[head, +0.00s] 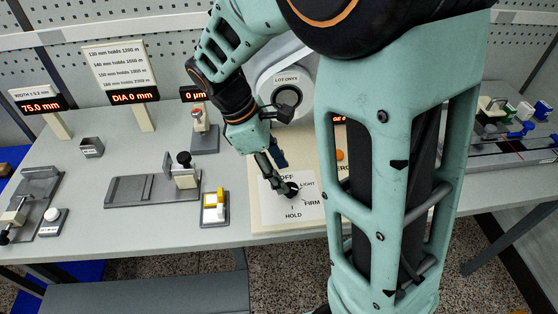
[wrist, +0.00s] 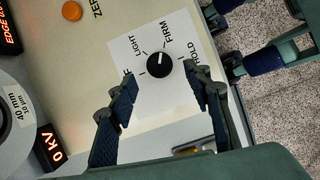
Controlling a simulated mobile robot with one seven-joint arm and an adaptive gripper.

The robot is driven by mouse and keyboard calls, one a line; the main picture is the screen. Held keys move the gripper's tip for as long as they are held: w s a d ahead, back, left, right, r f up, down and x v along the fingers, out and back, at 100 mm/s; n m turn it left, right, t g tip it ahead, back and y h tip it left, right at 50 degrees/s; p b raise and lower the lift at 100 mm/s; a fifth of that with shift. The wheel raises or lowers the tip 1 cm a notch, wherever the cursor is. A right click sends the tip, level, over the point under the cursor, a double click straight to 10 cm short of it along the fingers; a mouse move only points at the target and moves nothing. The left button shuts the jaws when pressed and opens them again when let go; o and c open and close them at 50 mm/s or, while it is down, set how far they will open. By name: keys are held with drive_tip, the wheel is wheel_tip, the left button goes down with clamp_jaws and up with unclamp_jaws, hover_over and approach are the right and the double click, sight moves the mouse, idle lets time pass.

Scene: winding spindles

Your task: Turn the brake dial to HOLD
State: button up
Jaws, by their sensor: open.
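The brake dial is a round black knob (wrist: 158,65) on a white label card (wrist: 150,95) marked OFF, LIGHT, FIRM and HOLD. In the wrist view its white mark points roughly toward FIRM, not HOLD. In the head view the dial (head: 291,190) is partly covered by my gripper. My gripper (wrist: 160,77) is open, with one finger on each side of the knob in the wrist view. Whether the fingers touch it cannot be told. In the head view my gripper (head: 279,178) reaches down to the card from the upper left.
The card is on a cream panel (head: 266,218) near the table's front edge. An orange button (wrist: 72,11) and a round spool (wrist: 14,112) are on or beside it. A yellow switch (head: 214,208) stands left of the panel. My arm hides the panel's right part.

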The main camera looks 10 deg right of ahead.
sight(290, 187)
drive_tip(key=x, duration=0.5)
drive_tip(key=shift+r, duration=0.1)
drive_tip(key=c, duration=1.1)
drive_tip(key=shift+w+m, duration=0.1)
drive_tip(key=shift+m, duration=0.3)
drive_tip(key=m+g+p, duration=0.1)
drive_tip(key=m, duration=0.1)
drive_tip(key=m+g+p, duration=0.1)
drive_tip(key=m, duration=0.1)
drive_tip(key=shift+w+d+r+m+y, duration=0.1)
drive_tip(key=shift+w+m+y, duration=0.05)
drive_tip(key=shift+m+y, duration=0.2)
drive_tip(key=m+y+p, duration=0.1)
drive_tip(key=m, duration=0.2)
drive_tip(key=m+g+y+p, duration=0.1)
drive_tip(key=m, duration=0.2)
drive_tip(key=shift+w+d, duration=0.15)
drive_tip(key=shift+d, duration=0.05)
drive_tip(key=shift+m, duration=0.35)
